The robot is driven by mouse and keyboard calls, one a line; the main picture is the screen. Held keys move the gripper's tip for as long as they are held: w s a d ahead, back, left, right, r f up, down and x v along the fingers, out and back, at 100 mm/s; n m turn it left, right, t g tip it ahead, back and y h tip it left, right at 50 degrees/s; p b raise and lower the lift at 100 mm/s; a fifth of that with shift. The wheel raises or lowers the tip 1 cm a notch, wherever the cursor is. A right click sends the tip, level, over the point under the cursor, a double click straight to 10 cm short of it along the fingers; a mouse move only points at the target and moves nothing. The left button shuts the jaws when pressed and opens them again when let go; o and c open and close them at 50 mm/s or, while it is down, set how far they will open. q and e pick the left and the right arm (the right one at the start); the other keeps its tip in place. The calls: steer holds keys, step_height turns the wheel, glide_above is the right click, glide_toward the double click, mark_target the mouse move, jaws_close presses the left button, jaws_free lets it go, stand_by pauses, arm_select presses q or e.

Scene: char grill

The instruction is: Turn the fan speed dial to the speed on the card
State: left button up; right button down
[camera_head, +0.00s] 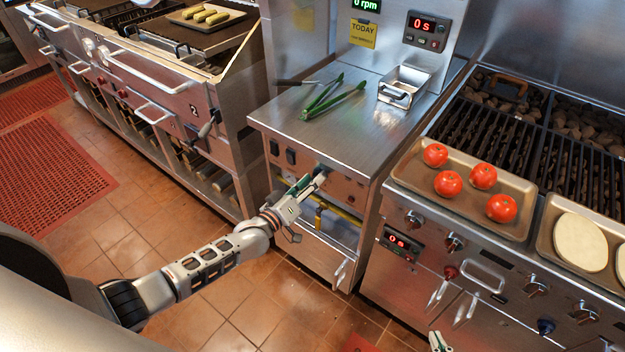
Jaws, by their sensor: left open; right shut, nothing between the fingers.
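The yellow card (362,33) is fixed to the steel back panel and reads TODAY; its smaller line is too small to read. Above it a green display (366,5) shows 0 rpm. My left gripper (316,180) is open at the upper front panel (345,188) of the middle cabinet. Its fingers are around or just in front of a small dark knob there; I cannot tell whether they touch it. The fingers hide most of the knob and any markings around it. My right gripper (437,342) is shut and empty at the bottom edge, partly cut off.
Green tongs (334,97) and a small steel pan (404,86) lie on the middle counter. A tray (415,178) of several tomatoes sits on the right grill, above its knobs and red display (398,242). Tiled floor (225,292) is open below my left arm.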

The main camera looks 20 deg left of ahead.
arm_select(q)
steer(key=v, duration=1.1)
steer(key=shift+s, duration=0.3)
steer(key=s+d+f+m+g, duration=0.35)
steer(key=s+d+f, duration=0.2)
steer(key=s, duration=0.45)
steer(key=s+a+f+m+g+y, duration=0.1)
steer(key=s+m, duration=0.1)
steer(key=s, duration=0.3)
steer(key=s+f+m+g+y, duration=0.1)
steer(key=s+f+m+y, duration=0.1)
steer(key=s, duration=0.4)
steer(key=shift+a+f+m+g, duration=0.3)
steer(key=shift+a+m+g, duration=0.05)
steer(key=shift+m, duration=0.1)
steer(key=shift+s, duration=0.1)
